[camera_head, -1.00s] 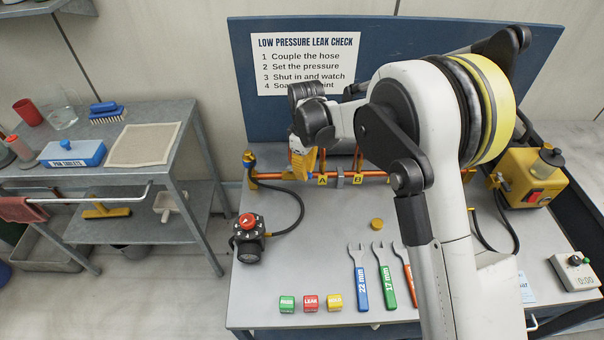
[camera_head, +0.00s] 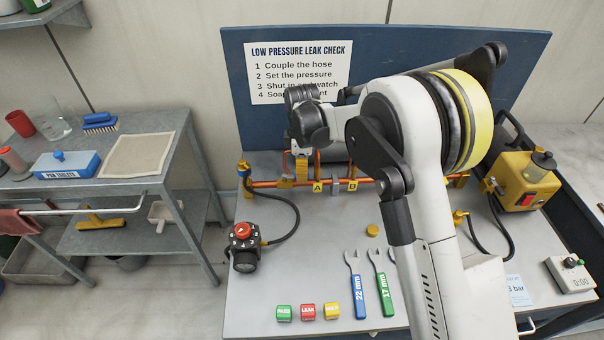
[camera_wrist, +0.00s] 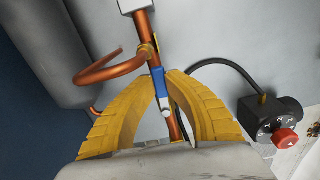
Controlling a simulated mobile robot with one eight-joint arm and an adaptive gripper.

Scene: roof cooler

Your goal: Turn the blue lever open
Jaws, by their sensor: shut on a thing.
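The blue lever (camera_wrist: 158,84) sits on a copper pipe (camera_wrist: 146,32) in the wrist view. The yellow fingers of my gripper (camera_wrist: 168,80) close in on it from both sides, with their tips at the lever. A pale metal part shows below the blue piece, between the fingers. There my wrist and fingers hide the held lever.
A black regulator with a red knob (camera_head: 243,231) stands on the bench's left, with a black hose (camera_head: 296,216) to the pipework. A yellow pump unit (camera_head: 524,180) stands right.

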